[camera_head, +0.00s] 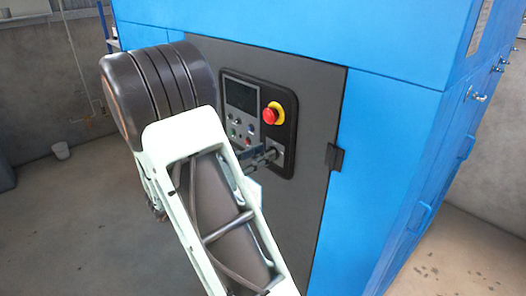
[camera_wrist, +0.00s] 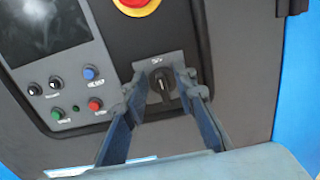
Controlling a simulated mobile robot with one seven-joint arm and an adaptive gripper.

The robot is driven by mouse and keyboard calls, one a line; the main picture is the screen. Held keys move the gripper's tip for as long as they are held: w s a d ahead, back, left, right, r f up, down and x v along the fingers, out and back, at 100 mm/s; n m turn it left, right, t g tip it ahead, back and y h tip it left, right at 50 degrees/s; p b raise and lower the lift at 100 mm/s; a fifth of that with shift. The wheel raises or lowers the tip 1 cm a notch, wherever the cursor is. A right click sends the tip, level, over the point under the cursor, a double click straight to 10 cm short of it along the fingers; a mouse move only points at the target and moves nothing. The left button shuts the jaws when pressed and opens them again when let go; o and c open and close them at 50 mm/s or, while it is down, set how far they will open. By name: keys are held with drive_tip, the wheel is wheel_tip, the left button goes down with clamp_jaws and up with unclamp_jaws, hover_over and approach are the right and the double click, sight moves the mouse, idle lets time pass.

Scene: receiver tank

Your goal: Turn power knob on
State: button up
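The power knob (camera_wrist: 163,84) is a black rotary switch on a small grey plate, low on the control panel's right side. In the wrist view its grip points nearly straight up and down. My gripper (camera_wrist: 166,93) is open, with one finger left and one right of the knob. Gaps show between the fingers and the knob. Whether the tips touch the plate, I cannot tell. In the head view my gripper (camera_head: 268,158) is at the panel's lower right and partly covers the knob.
A red emergency stop (camera_head: 271,115) on a yellow ring sits above the knob. A dark screen (camera_head: 240,95) and several small buttons and knobs lie to the left. The panel is set in the grey door (camera_head: 315,110) of a blue cabinet (camera_head: 400,130). Open floor lies left.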

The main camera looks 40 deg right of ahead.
drive_tip(key=shift+d, duration=0.5)
clamp_jaws()
